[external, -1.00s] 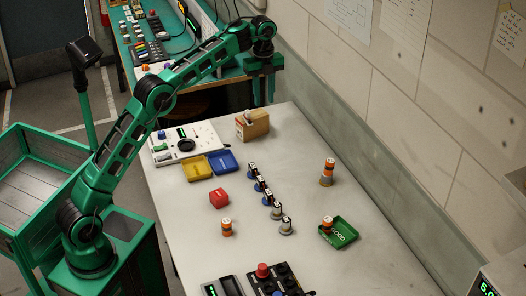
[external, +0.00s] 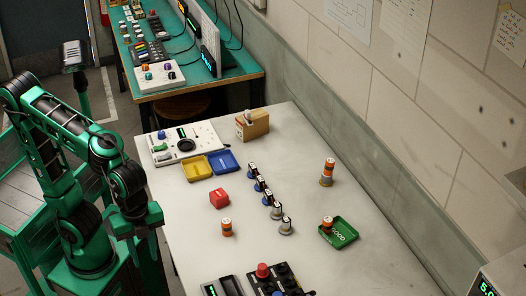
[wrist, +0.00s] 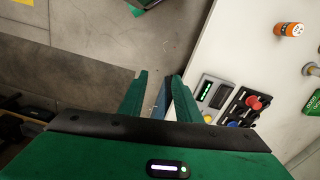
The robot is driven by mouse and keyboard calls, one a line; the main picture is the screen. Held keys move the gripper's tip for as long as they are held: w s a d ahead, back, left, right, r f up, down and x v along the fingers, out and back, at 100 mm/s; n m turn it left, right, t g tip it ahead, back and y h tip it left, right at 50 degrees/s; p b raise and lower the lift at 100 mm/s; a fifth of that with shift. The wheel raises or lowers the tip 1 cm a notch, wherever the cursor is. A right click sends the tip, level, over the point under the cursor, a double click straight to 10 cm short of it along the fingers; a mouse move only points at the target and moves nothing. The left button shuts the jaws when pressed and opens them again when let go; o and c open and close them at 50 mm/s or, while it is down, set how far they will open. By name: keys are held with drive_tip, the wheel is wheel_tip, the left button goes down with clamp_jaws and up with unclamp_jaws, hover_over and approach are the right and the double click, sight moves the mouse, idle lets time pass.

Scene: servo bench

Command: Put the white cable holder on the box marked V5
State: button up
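I cannot make out a V5 mark on any box. A red box (external: 219,198) with a small pale mark stands mid-table. An open brown cardboard box (external: 253,128) at the far end has a small pale piece (external: 248,116) at its top; I cannot tell if that piece is the white cable holder. My gripper (external: 136,255) hangs low beside the table's left edge, away from these things. In the wrist view my gripper (wrist: 158,75) has its fingers apart, with floor and the table's side behind the gap and nothing held.
Several black-topped pieces (external: 267,197) stand in a row on the table. Orange-banded cylinders (external: 227,227) stand around it. A yellow tray (external: 196,169), a blue tray (external: 224,160) and a green tray (external: 345,237) lie there too. A button panel (external: 281,280) is at the front.

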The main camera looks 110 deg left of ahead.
drive_tip(key=s+d+f, duration=0.2)
drive_tip(key=s+f, duration=0.2)
drive_tip(key=s, duration=0.4)
drive_tip(key=s+d+f, duration=0.2)
drive_tip(key=s+f, duration=0.2)
drive_tip(key=s, duration=0.4)
drive_tip(key=shift+f+n+y, duration=0.3)
drive_tip(key=shift+f+n, duration=0.1)
drive_tip(key=shift+w+f, duration=0.25)
drive_tip(key=shift+w, duration=0.45)
drive_tip(key=shift+o, duration=1.4)
